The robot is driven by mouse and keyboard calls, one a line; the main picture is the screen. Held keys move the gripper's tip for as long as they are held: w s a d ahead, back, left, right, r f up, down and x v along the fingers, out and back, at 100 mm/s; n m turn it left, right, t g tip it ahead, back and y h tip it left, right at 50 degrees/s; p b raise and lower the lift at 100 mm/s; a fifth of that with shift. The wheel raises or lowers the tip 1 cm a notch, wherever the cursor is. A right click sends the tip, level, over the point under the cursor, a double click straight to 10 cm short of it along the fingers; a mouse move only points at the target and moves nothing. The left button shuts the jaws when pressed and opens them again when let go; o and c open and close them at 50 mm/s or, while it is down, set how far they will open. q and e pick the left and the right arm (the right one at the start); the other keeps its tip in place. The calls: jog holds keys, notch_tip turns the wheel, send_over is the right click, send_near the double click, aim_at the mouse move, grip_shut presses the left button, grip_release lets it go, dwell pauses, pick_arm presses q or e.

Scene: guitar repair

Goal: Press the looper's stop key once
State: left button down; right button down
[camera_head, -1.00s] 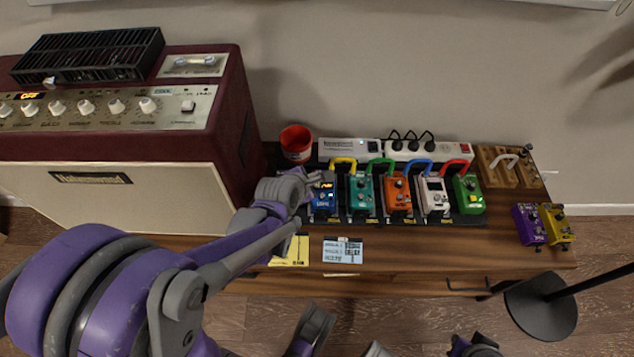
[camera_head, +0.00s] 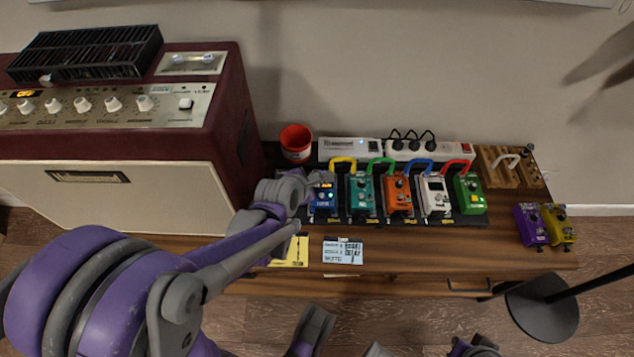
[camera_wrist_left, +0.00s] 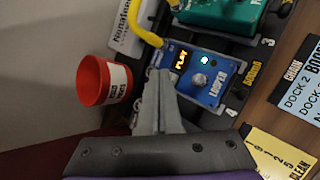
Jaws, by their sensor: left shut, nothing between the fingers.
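The looper (camera_head: 322,206) is the blue pedal at the left end of the pedal row. My left gripper (camera_head: 322,179) is shut and empty, at the looper's upper left edge. In the left wrist view its closed fingertips (camera_wrist_left: 158,78) are beside the display end; I cannot tell whether they touch. The fingers hide part of the looper's near left side, and I cannot make out the stop key.
A teal pedal (camera_head: 361,197) stands close right of the looper, with orange, white and green pedals beyond. A red cup (camera_head: 296,143) and a power strip (camera_head: 430,151) are behind. The maroon amplifier (camera_head: 235,130) stands left. Cards (camera_head: 343,251) lie in front.

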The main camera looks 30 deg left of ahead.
pick_arm(q)
jog(key=shift+f+b, duration=0.35)
jog(key=shift+f, duration=0.05)
dwell(0.4)
dwell(0.4)
jog(key=shift+r+p, duration=0.6)
jog(key=shift+r, duration=0.25)
notch_tip(320, 180, up, 5)
jog(key=p, duration=0.3)
dwell(0.6)
